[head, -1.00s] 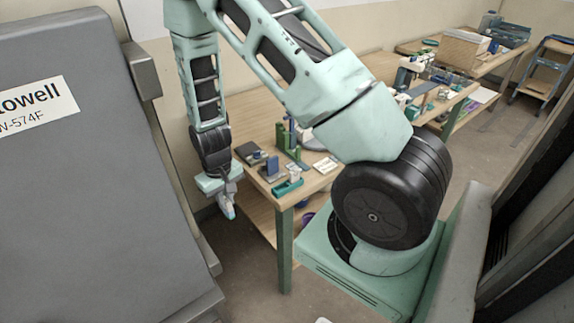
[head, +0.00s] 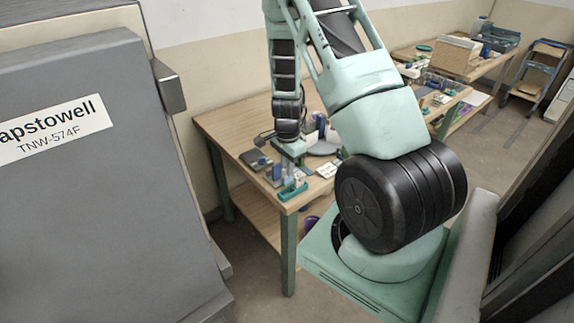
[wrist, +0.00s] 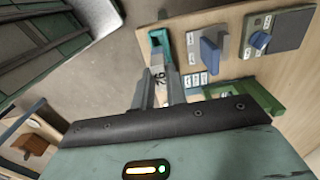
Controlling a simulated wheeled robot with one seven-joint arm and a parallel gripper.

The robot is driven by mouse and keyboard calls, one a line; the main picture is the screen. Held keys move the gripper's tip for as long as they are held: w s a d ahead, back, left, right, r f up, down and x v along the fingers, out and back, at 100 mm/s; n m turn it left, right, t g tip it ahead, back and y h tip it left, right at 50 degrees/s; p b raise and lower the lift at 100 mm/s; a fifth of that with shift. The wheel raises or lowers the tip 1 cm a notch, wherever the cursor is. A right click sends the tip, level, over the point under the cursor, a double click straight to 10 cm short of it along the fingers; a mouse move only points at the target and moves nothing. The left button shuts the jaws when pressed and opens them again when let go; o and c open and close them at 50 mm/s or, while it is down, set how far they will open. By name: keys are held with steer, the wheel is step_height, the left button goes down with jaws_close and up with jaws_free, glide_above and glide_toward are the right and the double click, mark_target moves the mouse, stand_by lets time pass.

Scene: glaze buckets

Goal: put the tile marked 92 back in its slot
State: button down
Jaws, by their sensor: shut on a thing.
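My gripper (wrist: 161,92) is shut on a small pale tile (wrist: 160,77) with dark characters, seen sideways and too small to read surely. In the wrist view the tile lies between the two fingers. A teal holder (wrist: 158,38) at the table's edge shows just beyond the tile; I cannot tell whether they touch. The holder also shows in the head view (head: 293,192), at the table's near corner.
Beside the holder stand a blue block on a labelled base (wrist: 211,54), a dark plate with a blue knob (wrist: 280,32) and a green tray (wrist: 265,97). The wooden table (head: 225,122) has bare room at its left. A grey machine (head: 90,200) stands left.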

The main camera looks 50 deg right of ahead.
mark_target(287, 180)
steer(key=shift+f+b, duration=2.05)
steer(key=shift+f, duration=0.85)
steer(key=shift+f, duration=0.3)
steer(key=c, duration=1.3)
jaws_free()
steer(key=shift+c, duration=0.2)
steer(key=shift+r, duration=0.15)
step_height(287, 180, up, 7)
steer(key=p, duration=0.5)
